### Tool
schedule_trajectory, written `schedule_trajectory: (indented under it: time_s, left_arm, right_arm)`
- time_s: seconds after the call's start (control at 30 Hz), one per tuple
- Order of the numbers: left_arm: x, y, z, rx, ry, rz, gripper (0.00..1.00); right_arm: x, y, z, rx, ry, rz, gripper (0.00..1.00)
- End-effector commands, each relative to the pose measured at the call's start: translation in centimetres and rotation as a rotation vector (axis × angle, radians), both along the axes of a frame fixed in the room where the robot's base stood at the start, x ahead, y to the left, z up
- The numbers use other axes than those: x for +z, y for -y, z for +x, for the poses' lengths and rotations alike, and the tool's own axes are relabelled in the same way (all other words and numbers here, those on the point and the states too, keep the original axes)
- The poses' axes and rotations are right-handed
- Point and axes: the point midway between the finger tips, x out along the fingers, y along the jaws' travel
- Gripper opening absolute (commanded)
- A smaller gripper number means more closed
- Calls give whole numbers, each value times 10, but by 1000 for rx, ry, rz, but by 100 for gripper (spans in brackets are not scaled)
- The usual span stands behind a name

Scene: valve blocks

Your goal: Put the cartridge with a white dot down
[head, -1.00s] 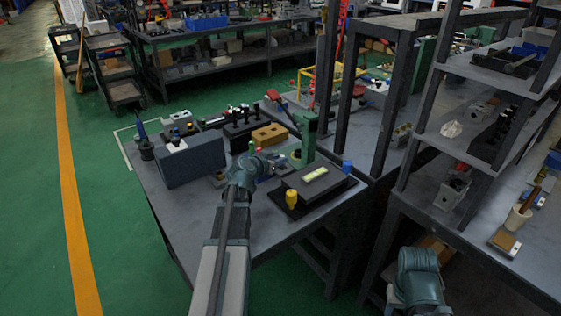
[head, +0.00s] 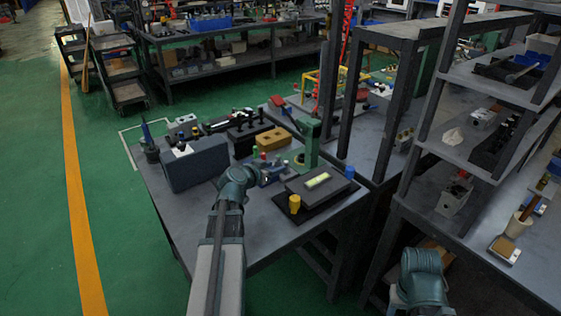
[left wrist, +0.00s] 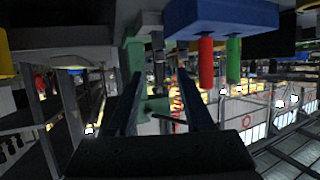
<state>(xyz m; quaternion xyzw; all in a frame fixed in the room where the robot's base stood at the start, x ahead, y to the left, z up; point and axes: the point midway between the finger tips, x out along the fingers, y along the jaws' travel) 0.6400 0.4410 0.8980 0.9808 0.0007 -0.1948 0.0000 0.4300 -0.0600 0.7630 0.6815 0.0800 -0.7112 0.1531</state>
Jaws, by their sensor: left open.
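My left gripper (head: 262,178) is low over the near table, beside a blue block (head: 272,170). In the left wrist view its dark fingers (left wrist: 158,85) stand apart with nothing between them. The blue block (left wrist: 220,18) shows there at the top, upside down, with a red cartridge (left wrist: 206,62) and a green cartridge (left wrist: 233,60) standing out of it, just right of the fingers. My right gripper is not visible.
The dark box (head: 308,186) on a black plate and a green stand (head: 313,142) are close to the gripper. A grey-blue block (head: 194,163), a tan block (head: 273,139) and a black rack (head: 248,130) stand farther back. The table's front left (head: 190,215) is clear.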

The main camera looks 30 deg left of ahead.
Motion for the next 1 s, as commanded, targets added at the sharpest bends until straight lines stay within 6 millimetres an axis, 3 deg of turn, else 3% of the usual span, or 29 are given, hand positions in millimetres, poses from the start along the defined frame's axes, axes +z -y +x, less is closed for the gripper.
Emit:
schedule_trajectory:
  time_s: [0.1,0.3,1.0]
  left_arm:
    - [12,1,-24,2,0,-1,52]
    - [20,1,-46,0,0,-1,52]
    - [21,0,-52,-1,0,0,52]
  right_arm:
    - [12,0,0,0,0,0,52]
    - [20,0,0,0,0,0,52]
    - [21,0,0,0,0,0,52]
